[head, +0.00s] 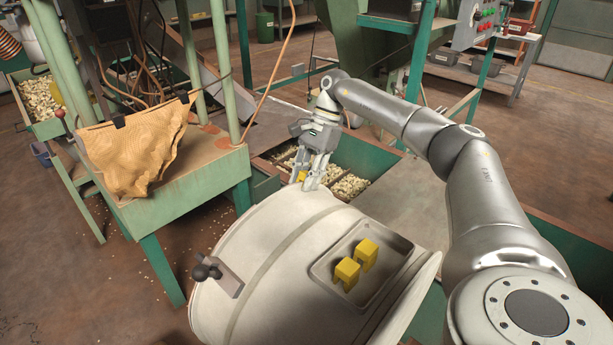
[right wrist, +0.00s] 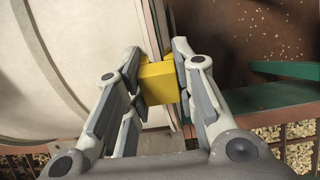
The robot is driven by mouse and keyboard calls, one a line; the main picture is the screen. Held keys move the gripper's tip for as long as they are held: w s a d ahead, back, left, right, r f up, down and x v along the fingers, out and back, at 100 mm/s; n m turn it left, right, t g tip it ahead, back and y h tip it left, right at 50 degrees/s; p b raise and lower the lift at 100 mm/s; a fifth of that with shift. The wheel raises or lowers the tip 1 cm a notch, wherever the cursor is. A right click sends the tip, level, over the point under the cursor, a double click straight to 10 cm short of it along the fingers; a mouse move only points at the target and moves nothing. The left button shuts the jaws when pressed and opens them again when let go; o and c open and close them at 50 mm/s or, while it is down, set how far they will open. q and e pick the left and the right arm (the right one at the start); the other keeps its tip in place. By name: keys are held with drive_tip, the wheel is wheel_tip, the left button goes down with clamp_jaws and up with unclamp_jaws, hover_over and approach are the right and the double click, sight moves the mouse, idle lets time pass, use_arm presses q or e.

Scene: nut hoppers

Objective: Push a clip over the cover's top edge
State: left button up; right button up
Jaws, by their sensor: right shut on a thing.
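The pale cover (head: 265,245) is a large curved panel in the lower middle of the head view, and it fills the left of the right wrist view (right wrist: 55,70). My right gripper (head: 309,181) is at the cover's far edge, shut on a yellow clip (head: 302,176). In the right wrist view the clip (right wrist: 158,83) sits between the two fingers, in line with the cover's thin edge (right wrist: 156,35). How far it straddles the edge is hidden. Two more yellow clips (head: 346,273) (head: 366,254) stand in a shallow tray (head: 322,271) on the cover. My left gripper is not in view.
A dark knob (head: 206,269) on a plate sits on the cover's left side. Green bins of pale nuts (head: 345,186) lie beyond the edge. A green table (head: 190,185) with a brown sack (head: 133,150) stands left. Open floor lies front left.

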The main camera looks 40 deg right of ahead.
idle(0.3)
drive_tip(key=o, duration=0.9)
drive_tip(key=shift+o, duration=0.2)
drive_tip(key=v, duration=1.2)
drive_tip(key=shift+a+f, duration=0.1)
drive_tip(key=shift+a, duration=0.05)
